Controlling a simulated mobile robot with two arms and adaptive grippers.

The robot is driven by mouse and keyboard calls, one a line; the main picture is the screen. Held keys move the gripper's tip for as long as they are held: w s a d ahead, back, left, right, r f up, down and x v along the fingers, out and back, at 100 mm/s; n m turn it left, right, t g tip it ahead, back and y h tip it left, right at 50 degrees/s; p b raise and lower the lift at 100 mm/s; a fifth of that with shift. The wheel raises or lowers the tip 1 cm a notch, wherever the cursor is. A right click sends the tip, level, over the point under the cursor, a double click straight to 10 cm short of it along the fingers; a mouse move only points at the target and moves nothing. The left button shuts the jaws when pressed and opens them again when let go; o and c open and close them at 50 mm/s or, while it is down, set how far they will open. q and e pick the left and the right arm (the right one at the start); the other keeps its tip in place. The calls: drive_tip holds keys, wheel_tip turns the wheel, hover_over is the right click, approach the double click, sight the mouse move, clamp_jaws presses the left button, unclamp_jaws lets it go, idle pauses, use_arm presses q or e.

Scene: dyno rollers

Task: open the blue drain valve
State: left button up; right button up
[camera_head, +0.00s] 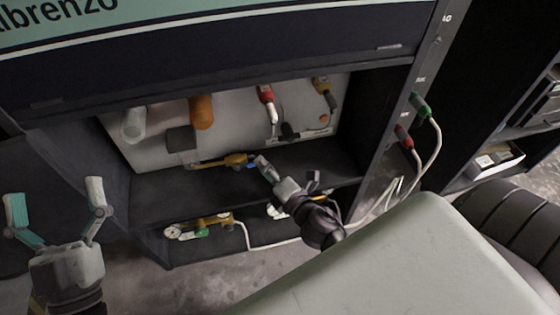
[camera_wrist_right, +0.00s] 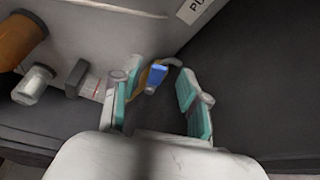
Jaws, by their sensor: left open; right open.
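The blue drain valve (camera_wrist_right: 155,76) shows in the right wrist view as a small blue handle on a brass fitting. It sits between the open fingers of my right gripper (camera_wrist_right: 158,104), nearer the left finger; I cannot tell whether they touch. In the head view a bit of blue (camera_head: 252,165) shows at the end of the brass pipe (camera_head: 225,160), low on the white panel, with my right gripper (camera_head: 262,163) beside it and partly hiding it. My left gripper (camera_head: 55,203) is open and empty at the lower left, away from the cabinet.
An orange cylinder (camera_head: 201,111), a clear cylinder (camera_head: 133,124) and a red-handled valve (camera_head: 267,95) are on the panel above. A gauge with brass fittings (camera_head: 200,227) lies on the lower shelf. A large pale surface (camera_head: 400,265) fills the lower right.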

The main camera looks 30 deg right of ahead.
drive_tip(key=s+r, duration=0.1)
drive_tip(key=s, duration=0.7)
drive_tip(key=shift+s+d, duration=0.25)
drive_tip(key=shift+d, duration=0.2)
